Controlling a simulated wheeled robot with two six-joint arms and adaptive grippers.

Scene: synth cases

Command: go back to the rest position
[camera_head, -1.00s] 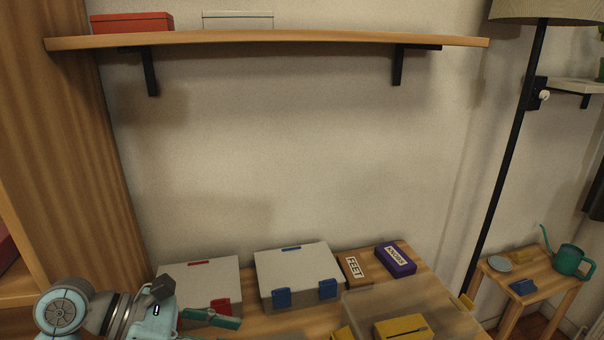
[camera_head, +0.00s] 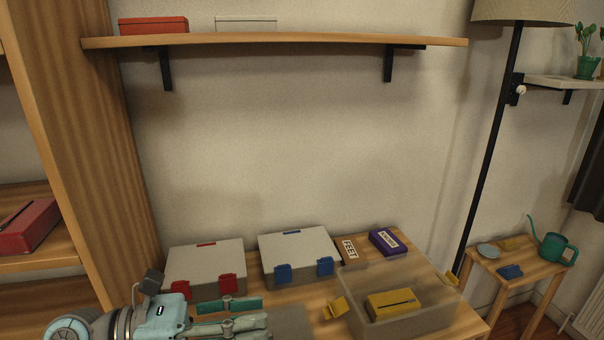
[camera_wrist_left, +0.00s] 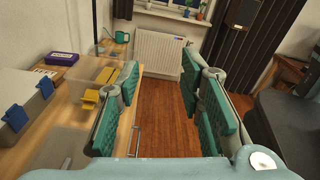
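My left gripper (camera_head: 245,313) is low in the head view, in front of the cases on the table. In the left wrist view my left gripper (camera_wrist_left: 160,85) has its two teal-padded fingers apart, with only floor showing between them. It is open and empty. My right gripper shows in neither view. A grey case with red latches (camera_head: 207,259) stands behind the left gripper, and a grey case with blue latches (camera_head: 297,246) stands to its right. Both lids are closed.
A clear bin (camera_head: 425,318) with yellow latches holds a yellow box (camera_head: 393,304). A brown FEET box (camera_head: 350,249) and a purple box (camera_head: 389,242) lie behind it. A wall shelf (camera_head: 280,40) runs above. A small side table (camera_head: 510,265) and a lamp pole (camera_head: 490,150) stand right.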

